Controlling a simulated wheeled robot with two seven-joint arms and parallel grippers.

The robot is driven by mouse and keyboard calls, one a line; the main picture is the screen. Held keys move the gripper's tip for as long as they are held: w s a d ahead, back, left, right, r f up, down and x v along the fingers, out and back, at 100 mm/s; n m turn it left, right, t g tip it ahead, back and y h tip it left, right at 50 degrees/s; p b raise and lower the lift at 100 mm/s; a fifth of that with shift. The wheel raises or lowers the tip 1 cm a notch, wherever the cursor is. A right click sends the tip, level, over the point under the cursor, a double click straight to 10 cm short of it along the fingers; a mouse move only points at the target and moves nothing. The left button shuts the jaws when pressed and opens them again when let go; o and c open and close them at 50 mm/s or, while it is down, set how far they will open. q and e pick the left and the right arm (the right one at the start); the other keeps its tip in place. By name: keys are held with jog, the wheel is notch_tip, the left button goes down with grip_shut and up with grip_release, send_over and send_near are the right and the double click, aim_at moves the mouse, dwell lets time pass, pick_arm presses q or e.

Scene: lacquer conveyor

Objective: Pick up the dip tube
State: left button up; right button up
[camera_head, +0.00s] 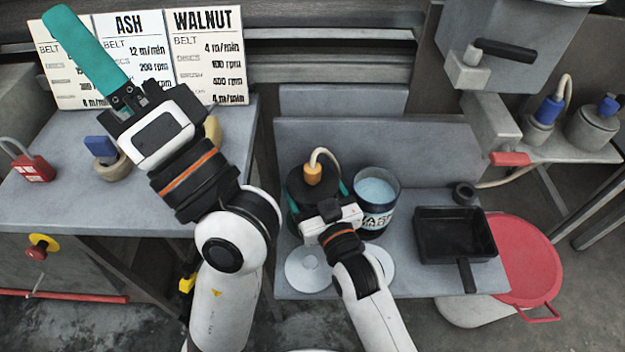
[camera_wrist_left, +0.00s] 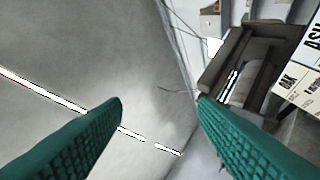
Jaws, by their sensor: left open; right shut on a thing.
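A pale curved tube with an orange fitting (camera_head: 314,173), which looks like the dip tube, stands up out of a dark round pot (camera_head: 297,187) on the middle bench. My right gripper (camera_head: 322,195) is at this pot, its teal fingers on either side, shut on it; the contact is partly hidden by the gripper body. My left gripper (camera_head: 62,18) is raised at the upper left, in front of the cards, far from the tube. In the left wrist view its teal fingers (camera_wrist_left: 160,104) are spread with nothing between them.
An open can of pale blue liquid (camera_head: 377,192) stands right of the pot. A black tray (camera_head: 455,235) and red lid (camera_head: 525,260) lie further right. Blue-capped containers (camera_head: 593,125) stand on the right shelf. A red padlock (camera_head: 32,168) lies on the left table, with cards (camera_head: 208,55) behind.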

pick_arm(q)
jog(key=w+d+f+n+t+h, duration=0.1)
jog(key=w+d+f+t+h, duration=0.25)
jog(key=f+h, duration=0.3)
jog(key=n+g+h, duration=0.6)
jog(key=h, duration=0.6)
send_near(315, 177)
jog(key=x, duration=0.6)
jog(key=shift+a+f, duration=0.1)
jog(key=shift+f, duration=0.15)
jog(key=shift+r+x, duration=0.15)
jog(key=shift+x, duration=1.3)
jog(key=shift+r+x, duration=0.15)
jog(key=shift+x, duration=1.25)
jog(key=shift+w, duration=0.1)
jog(key=c, duration=1.1)
